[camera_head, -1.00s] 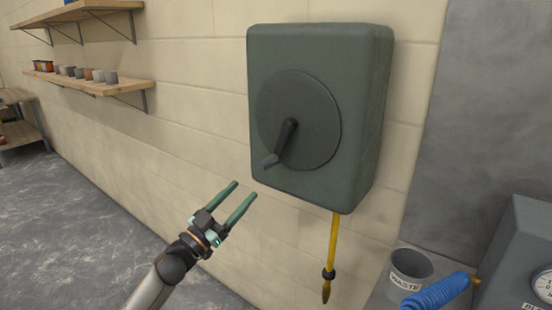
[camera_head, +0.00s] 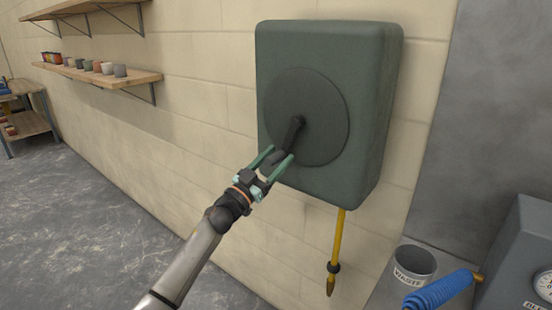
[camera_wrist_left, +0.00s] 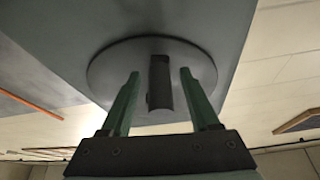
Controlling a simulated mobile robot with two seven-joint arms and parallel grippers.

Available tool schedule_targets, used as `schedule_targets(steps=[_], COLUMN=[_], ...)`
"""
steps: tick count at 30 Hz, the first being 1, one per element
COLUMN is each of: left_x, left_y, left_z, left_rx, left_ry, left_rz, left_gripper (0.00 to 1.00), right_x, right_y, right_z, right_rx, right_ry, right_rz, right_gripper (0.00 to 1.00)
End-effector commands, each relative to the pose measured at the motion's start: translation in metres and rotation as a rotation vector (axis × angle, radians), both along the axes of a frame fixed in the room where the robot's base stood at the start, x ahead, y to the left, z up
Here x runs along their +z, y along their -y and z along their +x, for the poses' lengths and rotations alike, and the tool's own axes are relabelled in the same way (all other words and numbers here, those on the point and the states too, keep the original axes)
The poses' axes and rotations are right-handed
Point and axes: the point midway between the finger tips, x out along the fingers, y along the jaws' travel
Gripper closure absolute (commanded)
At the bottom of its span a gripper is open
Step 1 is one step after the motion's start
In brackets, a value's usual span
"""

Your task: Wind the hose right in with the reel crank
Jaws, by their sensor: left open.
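The dark green hose reel box (camera_head: 376,110) is on the block wall. Its round disc (camera_head: 325,100) carries a dark crank (camera_head: 294,131) that points down and to the left. The yellow hose (camera_head: 337,238) hangs from the bottom of the box, with a dark collar near its lower end. My left gripper (camera_head: 276,163) is open at the crank's lower end. In the left wrist view the crank (camera_wrist_left: 160,82) lies between its two green fingers (camera_wrist_left: 157,95), with a gap on either side. My right gripper is not in view.
A waste bin (camera_head: 414,266) stands below right of the reel. Shelves with pots (camera_head: 105,75) are on the wall at left.

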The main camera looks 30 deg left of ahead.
Motion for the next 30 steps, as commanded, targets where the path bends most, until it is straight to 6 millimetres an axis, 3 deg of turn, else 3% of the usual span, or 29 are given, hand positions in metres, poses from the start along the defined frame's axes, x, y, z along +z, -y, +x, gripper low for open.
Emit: schedule_targets(steps=[7, 23, 30], left_x=[-0.0001, 0.0001, 0.0001], left_y=[0.0002, -0.0004, -0.0008], left_z=[0.0002, 0.0000, 0.0001], left_rx=[0.000, 0.001, 0.002], left_ry=[0.000, 0.000, 0.000], left_rz=[0.000, 0.000, -0.001], left_gripper=[0.40, 1.00, 1.00], right_x=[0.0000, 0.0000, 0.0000], right_y=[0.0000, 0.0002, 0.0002], right_z=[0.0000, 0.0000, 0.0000], right_rx=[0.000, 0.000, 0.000], right_ry=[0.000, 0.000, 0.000], right_rz=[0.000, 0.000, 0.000], right_gripper=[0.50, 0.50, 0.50])
